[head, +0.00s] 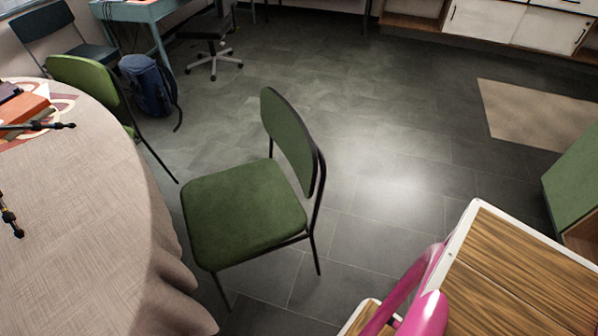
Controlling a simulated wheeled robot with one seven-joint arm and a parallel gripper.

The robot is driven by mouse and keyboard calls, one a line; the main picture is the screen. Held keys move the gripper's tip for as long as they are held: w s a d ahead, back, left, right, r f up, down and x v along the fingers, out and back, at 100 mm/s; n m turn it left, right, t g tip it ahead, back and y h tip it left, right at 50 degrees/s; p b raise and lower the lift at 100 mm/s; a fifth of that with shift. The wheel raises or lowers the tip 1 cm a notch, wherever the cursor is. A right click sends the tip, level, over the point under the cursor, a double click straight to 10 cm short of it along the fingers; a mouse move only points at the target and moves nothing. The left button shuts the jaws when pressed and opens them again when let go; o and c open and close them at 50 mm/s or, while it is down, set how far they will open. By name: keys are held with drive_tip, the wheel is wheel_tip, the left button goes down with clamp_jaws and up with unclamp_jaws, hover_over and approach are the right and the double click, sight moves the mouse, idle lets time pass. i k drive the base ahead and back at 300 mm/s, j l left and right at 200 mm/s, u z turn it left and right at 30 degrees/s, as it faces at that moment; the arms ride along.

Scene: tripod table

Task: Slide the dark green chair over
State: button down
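The dark green chair (246,211) stands in the middle of the head view, on the grey tiled floor. It has a green padded seat, a green backrest (289,142) and thin black legs. Its backrest is on the right side and its seat faces left, toward the round table (90,215) with a beige cloth. A gap of floor shows between the seat and the cloth at the upper side; lower down the seat's left edge comes close to it. I cannot tell if they touch there. My gripper is not in view.
A lighter green chair (83,78) stands at the table's far side, beside a blue backpack (147,85). A wood-topped, white-edged piece (530,270) and a pink curved object (426,312) fill the lower right. Open floor lies behind and right of the dark green chair.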

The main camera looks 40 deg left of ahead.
sight(234, 216)
drive_tip(key=i+l+u, duration=0.1)
drive_tip(key=i+u, duration=0.35)
drive_tip(key=i+l+u, duration=0.2)
drive_tip(key=u, duration=0.2)
drive_tip(key=i+l+u, duration=0.25)
drive_tip(key=u, duration=0.2)
drive_tip(key=i+l+u, duration=0.25)
drive_tip(key=l+u, duration=0.15)
drive_tip(key=i+l+u, duration=0.15)
drive_tip(key=l+u, duration=0.25)
drive_tip(key=i+l+u, duration=0.15)
drive_tip(key=l+u, duration=0.6)
drive_tip(key=i+l+u, duration=0.1)
drive_tip(key=l+u, duration=0.3)
drive_tip(key=i, duration=0.25)
